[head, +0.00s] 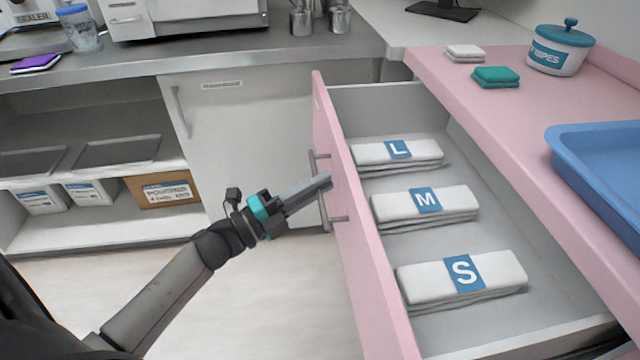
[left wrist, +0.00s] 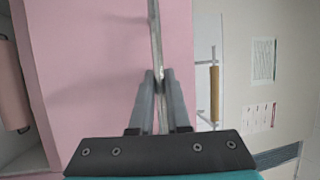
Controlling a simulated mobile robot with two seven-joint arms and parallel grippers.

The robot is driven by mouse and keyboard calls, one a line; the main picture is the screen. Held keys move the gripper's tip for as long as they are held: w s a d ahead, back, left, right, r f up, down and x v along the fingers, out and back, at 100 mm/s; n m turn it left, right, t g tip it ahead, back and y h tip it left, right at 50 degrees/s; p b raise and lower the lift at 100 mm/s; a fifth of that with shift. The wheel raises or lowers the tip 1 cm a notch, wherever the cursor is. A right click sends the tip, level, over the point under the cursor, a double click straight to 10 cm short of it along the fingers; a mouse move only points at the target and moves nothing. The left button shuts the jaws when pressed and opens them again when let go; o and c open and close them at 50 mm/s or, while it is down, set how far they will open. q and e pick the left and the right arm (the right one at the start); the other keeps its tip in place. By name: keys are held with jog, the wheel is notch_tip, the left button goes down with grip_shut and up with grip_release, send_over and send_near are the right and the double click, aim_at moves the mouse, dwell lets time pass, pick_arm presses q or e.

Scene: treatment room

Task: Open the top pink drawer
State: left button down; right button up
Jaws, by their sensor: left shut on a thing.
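The top pink drawer (head: 355,240) stands well open in the head view, its inside showing. Its bar handle (head: 322,205) is on the pink front. My left gripper (head: 325,184) is at the handle, its fingers shut on the bar. In the left wrist view the handle (left wrist: 155,40) runs down between the two fingers (left wrist: 161,90), beside the pink front (left wrist: 90,70). Three folded white packs labelled L (head: 425,155), M (head: 455,204) and S (head: 500,272) lie in the drawer. My right gripper is in neither view.
The pink counter (head: 470,95) at the right carries a blue tray (head: 600,150), a wipes tub (head: 560,50) and folded cloths, one green (head: 495,76). A white cabinet door (head: 240,130) and open shelves (head: 100,232) stand behind my arm. The floor left of the drawer is clear.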

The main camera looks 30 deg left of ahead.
pick_arm(q)
jog(key=c, duration=0.9)
grip_release()
jog(key=p+v, duration=0.2)
jog(key=v, duration=1.3)
jog(key=shift+s, duration=0.15)
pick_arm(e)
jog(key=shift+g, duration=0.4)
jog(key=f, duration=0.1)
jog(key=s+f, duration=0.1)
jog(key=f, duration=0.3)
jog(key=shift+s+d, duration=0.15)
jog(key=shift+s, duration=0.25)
